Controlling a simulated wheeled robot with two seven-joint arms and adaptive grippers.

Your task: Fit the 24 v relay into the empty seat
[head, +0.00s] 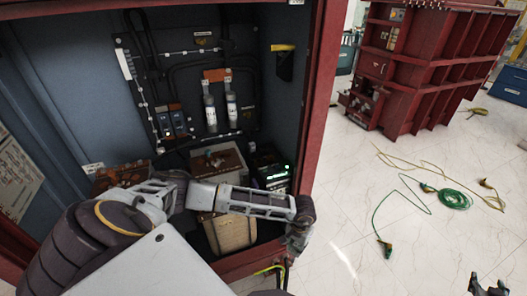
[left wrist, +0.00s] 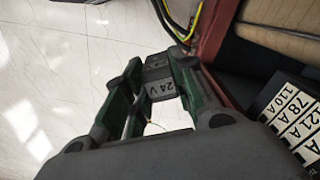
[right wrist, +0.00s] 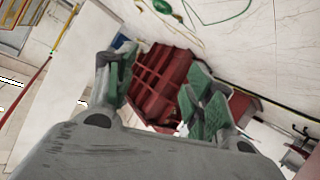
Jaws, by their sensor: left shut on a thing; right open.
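In the head view my left gripper (head: 299,232) is at the cabinet's front right edge, pointing down; the relay cannot be made out there. The open red-framed cabinet (head: 318,95) holds two small dark blue modules (head: 171,121) on its back wall. I cannot tell which spot is the empty seat; my left arm hides part of the lower cabinet. My right gripper (head: 488,287) is open and empty, outside the cabinet; it also shows in the right wrist view (right wrist: 162,78).
Two white cylinders (head: 221,108) hang on the back wall. A black unit with green lights (head: 272,172) stands at the lower right inside. Yellow-green cables (head: 268,269) are near my left gripper. A red ribbed tank (head: 430,65) and green cable (head: 453,198) are on open floor.

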